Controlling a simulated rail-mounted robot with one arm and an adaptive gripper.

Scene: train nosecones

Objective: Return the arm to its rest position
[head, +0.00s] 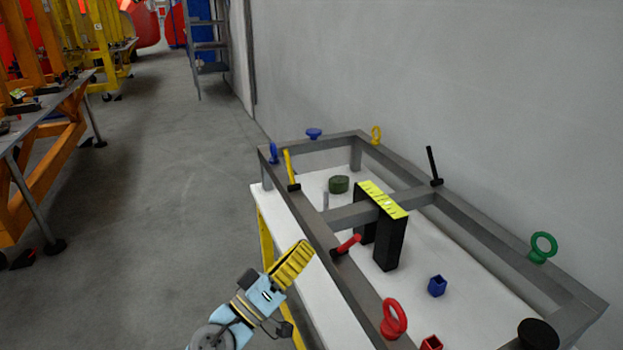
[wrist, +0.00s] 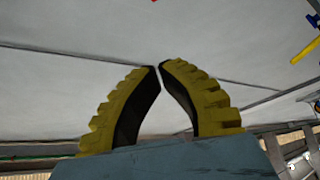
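My gripper (head: 306,248) has yellow ribbed fingers and sits at the end of my light blue arm, beside the left edge of the white table in the head view. In the wrist view its two curved fingers (wrist: 158,67) meet at the tips, with nothing held between them. The fingers point up and to the right in the head view. Only the last part of my arm shows.
A white table (head: 262,205) carries a grey metal frame (head: 375,214) with coloured eye rings, hammers and a black block with a yellow top (head: 390,240). An orange trestle (head: 50,165) stands left. The grey floor between is clear.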

